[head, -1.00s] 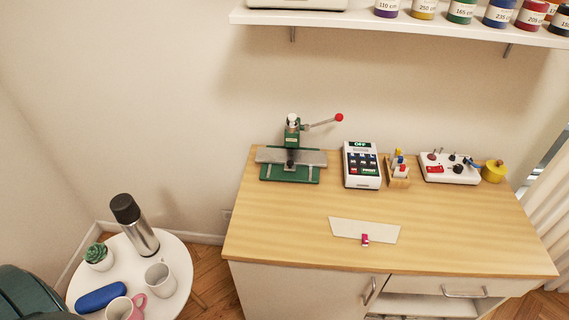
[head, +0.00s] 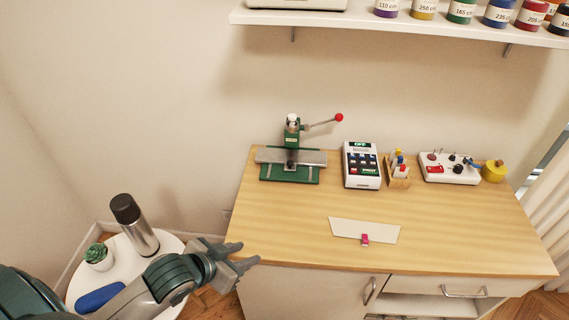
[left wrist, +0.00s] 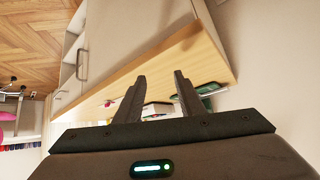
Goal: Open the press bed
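The press (head: 291,150) stands at the back left of the wooden table. It has a green base, a grey flat bed (head: 312,158) lying level across it, and a lever with a red knob (head: 339,117) pointing up to the right. My left gripper (head: 250,262) is in front of the table's left front corner, well apart from the press. In the left wrist view its two fingers (left wrist: 158,84) are spread with nothing between them. A green piece, likely part of the press, shows beyond the fingers there. My right gripper is not in view.
A white control box (head: 362,165), a small holder with tools (head: 398,172) and a switch panel (head: 449,168) stand right of the press. A pale strip (head: 350,229) with a pink clip lies near the front. A round side table (head: 176,245) holds a flask (head: 134,226). The table's left front is clear.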

